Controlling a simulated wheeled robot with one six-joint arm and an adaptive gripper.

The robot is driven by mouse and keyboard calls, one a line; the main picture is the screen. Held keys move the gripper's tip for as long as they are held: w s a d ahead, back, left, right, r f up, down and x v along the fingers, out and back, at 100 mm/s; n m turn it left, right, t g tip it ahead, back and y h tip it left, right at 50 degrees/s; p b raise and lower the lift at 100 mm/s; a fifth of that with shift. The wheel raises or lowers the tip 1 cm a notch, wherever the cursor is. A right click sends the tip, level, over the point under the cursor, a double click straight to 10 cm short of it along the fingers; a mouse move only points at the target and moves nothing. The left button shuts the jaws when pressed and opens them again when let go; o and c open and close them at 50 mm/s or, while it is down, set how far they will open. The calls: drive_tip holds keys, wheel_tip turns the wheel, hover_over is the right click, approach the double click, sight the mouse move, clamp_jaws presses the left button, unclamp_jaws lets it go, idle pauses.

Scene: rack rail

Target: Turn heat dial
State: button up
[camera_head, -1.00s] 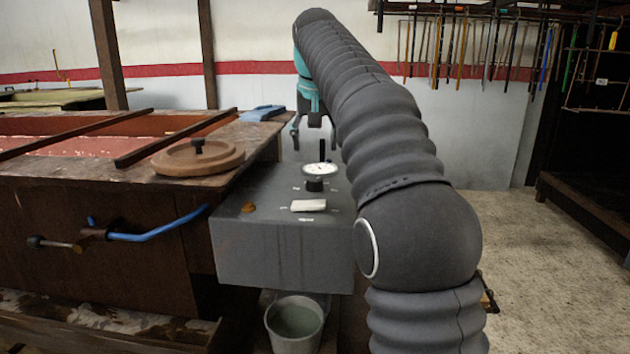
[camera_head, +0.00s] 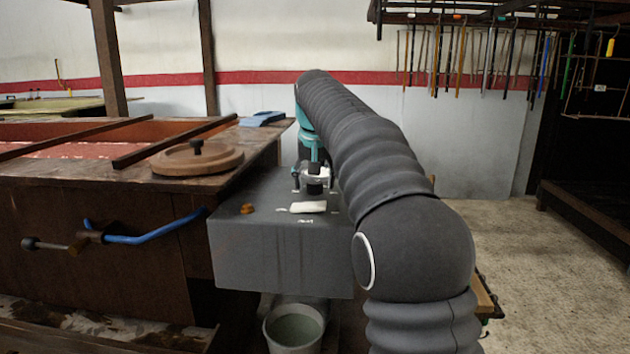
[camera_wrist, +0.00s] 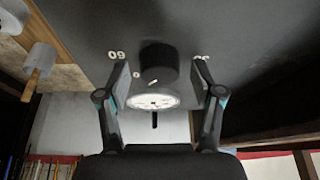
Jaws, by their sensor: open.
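The heat dial is a black knob (camera_head: 314,187) on top of a grey box (camera_head: 280,258). In the wrist view the black knob (camera_wrist: 158,64) sits between the two fingers, with printed marks around it on the grey face. A round white gauge (camera_wrist: 154,99) shows just beside the knob. My gripper (camera_head: 313,186) has come down over the box at the dial. In the wrist view my gripper (camera_wrist: 160,78) is open, one finger on each side of the knob, with a visible gap on both sides. I cannot tell whether the fingertips touch the box.
A wooden vat with a round lid (camera_head: 197,158) and a blue-handled lever (camera_head: 150,236) stands left. A bucket (camera_head: 294,329) is below. Open floor lies right.

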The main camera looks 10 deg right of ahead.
drive_tip(key=c, duration=1.1)
drive_tip(key=shift+r+p, duration=0.1)
drive_tip(key=shift+p, duration=0.2)
drive_tip(key=shift+c, duration=0.2)
drive_tip(key=shift+n+y+p, duration=0.3)
drive_tip(key=shift+n, duration=0.4)
drive_tip(key=o, duration=1.1)
drive_tip(key=shift+o, duration=0.2)
